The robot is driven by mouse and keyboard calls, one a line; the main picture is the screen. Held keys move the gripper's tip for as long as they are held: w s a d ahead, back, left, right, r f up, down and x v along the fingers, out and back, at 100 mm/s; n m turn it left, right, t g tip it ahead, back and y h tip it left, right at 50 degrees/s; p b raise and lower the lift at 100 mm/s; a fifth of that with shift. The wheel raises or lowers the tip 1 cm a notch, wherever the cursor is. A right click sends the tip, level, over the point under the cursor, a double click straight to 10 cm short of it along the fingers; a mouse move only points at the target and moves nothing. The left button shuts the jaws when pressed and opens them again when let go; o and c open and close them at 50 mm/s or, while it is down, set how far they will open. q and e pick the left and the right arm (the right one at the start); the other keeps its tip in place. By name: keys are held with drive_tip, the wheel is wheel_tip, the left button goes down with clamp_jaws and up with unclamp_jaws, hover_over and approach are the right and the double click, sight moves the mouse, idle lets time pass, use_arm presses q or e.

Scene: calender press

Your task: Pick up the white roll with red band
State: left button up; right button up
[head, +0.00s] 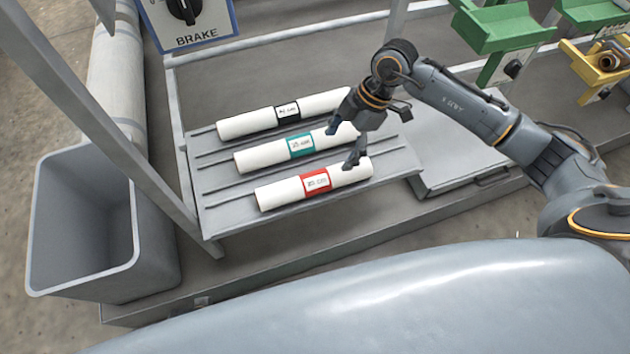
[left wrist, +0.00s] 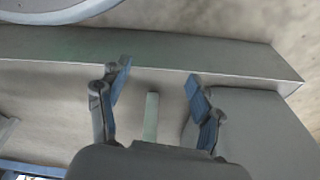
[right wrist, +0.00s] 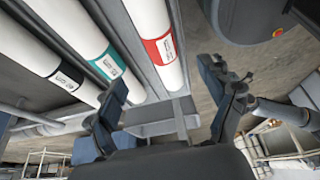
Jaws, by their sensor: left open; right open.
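The white roll with red band (head: 278,194) lies nearest me on the grey slatted rack (head: 217,222). It also shows in the right wrist view (right wrist: 153,22). My right gripper (head: 341,146) is open and empty over the right part of the rack, with its fingers near the right ends of the red-band and teal-band rolls. In the right wrist view its fingertips (right wrist: 228,72) are apart with nothing between them. My left gripper (left wrist: 158,78) is open and empty in the left wrist view, above a grey surface; it is not in the head view.
A white roll with teal band (head: 262,157) and one with black band (head: 250,123) lie parallel behind it. A grey bin (head: 80,280) and a frame post (head: 90,98) stand to the left. Green brackets (head: 497,28) and a yellow bracket (head: 592,75) are at the upper right.

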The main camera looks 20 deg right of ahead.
sight(318, 176)
drive_tip(key=b+x, duration=0.1)
drive_tip(key=x, duration=0.5)
drive_tip(key=shift+a+f, duration=0.25)
drive_tip(key=b+x, duration=0.1)
drive_tip(key=x, duration=0.4)
drive_tip(key=shift+w+a, duration=0.1)
drive_tip(key=shift+a, duration=0.05)
drive_tip(key=shift+a+f, duration=0.2)
drive_tip(key=shift+f, duration=0.25)
use_arm(q)
wheel_tip(318, 176, up, 9)
drive_tip(key=w, duration=0.2)
drive_tip(key=shift+w+d+f+t, duration=0.15)
drive_tip(key=shift+w+t, duration=0.1)
drive_tip(key=shift+t, duration=0.05)
use_arm(e)
drive_tip(key=c, duration=1.6)
drive_tip(key=shift+r, duration=0.1)
